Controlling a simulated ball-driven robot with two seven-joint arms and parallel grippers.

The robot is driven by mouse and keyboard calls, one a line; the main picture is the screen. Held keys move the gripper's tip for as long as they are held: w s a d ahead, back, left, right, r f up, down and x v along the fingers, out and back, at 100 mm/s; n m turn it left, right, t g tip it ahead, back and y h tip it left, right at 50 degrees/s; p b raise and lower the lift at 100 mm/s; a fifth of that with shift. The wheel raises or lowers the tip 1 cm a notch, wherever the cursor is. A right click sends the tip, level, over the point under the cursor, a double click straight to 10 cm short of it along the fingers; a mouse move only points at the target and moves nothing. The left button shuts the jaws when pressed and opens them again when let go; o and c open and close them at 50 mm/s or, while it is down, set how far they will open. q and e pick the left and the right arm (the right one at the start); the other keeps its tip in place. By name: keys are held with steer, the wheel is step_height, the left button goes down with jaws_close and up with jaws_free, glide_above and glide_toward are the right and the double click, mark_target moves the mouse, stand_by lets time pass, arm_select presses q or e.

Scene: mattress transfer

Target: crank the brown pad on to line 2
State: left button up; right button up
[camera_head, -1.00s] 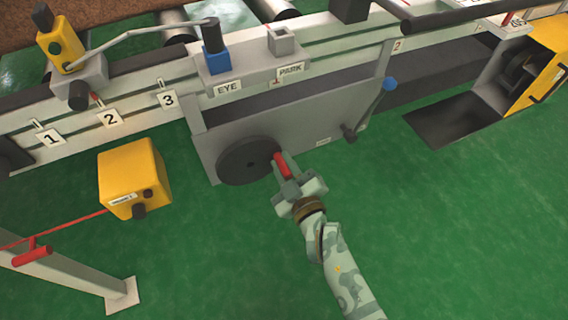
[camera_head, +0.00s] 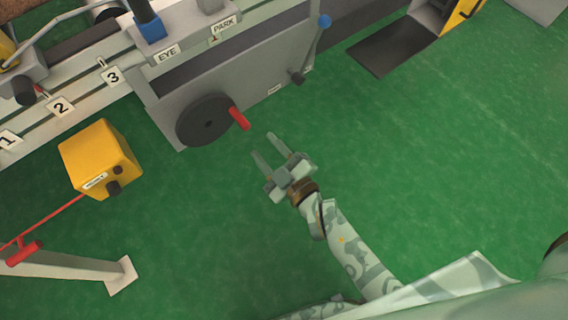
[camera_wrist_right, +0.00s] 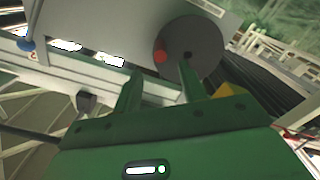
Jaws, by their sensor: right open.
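The crank is a dark round wheel (camera_head: 205,120) with a red handle (camera_head: 239,118) on the grey housing of the machine. It also shows in the right wrist view as a dark disc (camera_wrist_right: 196,42) with the red handle end (camera_wrist_right: 161,57). My right gripper (camera_head: 267,146) is open and empty, apart from the red handle, below and right of it in the head view. The line 2 plate (camera_head: 61,106) is on the rail at the left, between plates 1 and 3. The brown pad is not clearly in view. My left gripper is not in view.
A yellow box (camera_head: 99,158) with dark knobs stands left of the wheel. A blue-knobbed lever (camera_head: 323,22) is on the housing's right. Green floor right of the gripper is clear.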

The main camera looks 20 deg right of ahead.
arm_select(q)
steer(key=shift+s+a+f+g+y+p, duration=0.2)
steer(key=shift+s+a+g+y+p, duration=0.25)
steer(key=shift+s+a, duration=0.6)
arm_select(e)
steer(key=v, duration=0.5)
steer(key=shift+s+d, duration=0.1)
steer(key=shift+s, duration=0.05)
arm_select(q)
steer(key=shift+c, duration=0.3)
